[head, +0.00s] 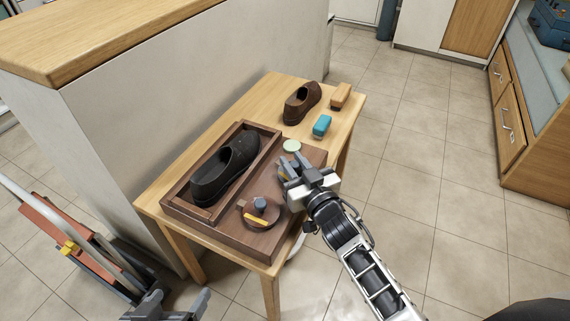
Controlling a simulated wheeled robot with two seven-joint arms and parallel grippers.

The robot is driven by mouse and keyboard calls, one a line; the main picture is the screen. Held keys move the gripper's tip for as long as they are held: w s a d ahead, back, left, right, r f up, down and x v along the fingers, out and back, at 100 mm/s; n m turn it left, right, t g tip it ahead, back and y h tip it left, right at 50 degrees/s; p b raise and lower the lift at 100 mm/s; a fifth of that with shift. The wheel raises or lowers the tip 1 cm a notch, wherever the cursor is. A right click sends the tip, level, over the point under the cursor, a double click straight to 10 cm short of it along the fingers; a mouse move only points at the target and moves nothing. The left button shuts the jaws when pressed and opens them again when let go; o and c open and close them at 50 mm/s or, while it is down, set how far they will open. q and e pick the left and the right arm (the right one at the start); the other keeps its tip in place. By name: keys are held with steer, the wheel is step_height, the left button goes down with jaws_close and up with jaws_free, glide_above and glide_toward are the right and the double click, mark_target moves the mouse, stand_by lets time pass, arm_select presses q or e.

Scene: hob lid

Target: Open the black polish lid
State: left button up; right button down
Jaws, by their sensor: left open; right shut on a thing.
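A dark round piece (262,222) with a grey knob-like part and a yellow strip sits at the front of the wooden tray (236,247). I cannot tell whether it is the black polish tin or its lid. My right gripper (287,172) is over the right part of the tray, behind and right of the round piece. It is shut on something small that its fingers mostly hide. A pale green disc (292,146) lies just beyond it. My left gripper (180,306) is open at the bottom edge, low and left of the table, away from the tray.
A black shoe (222,172) lies in the tray's left compartment. A brown shoe (302,103), a teal brush (322,125) and a wooden brush (341,95) stand on the table's (262,95) far end. A white partition (160,105) rises along the left. Tiled floor (430,150) is free at right.

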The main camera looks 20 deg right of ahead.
steer(key=shift+w+d+r, duration=0.15)
steer(key=shift+d+r, duration=0.05)
steer(key=c, duration=1.3)
jaws_free()
arm_select(q)
steer(key=shift+w+r, duration=0.15)
arm_select(e)
steer(key=shift+o, duration=0.2)
steer(key=shift+f, duration=0.1)
steer(key=shift+s, duration=0.25)
arm_select(q)
steer(key=r, duration=0.1)
steer(key=r+p, duration=0.1)
steer(key=a+r+p, duration=0.1)
steer(key=shift+s+r+t, duration=0.25)
steer(key=shift+r+t, duration=0.1)
steer(key=shift+t, duration=0.05)
arm_select(e)
steer(key=s+d, duration=0.2)
steer(key=s, duration=1.3)
steer(key=shift+s, duration=0.2)
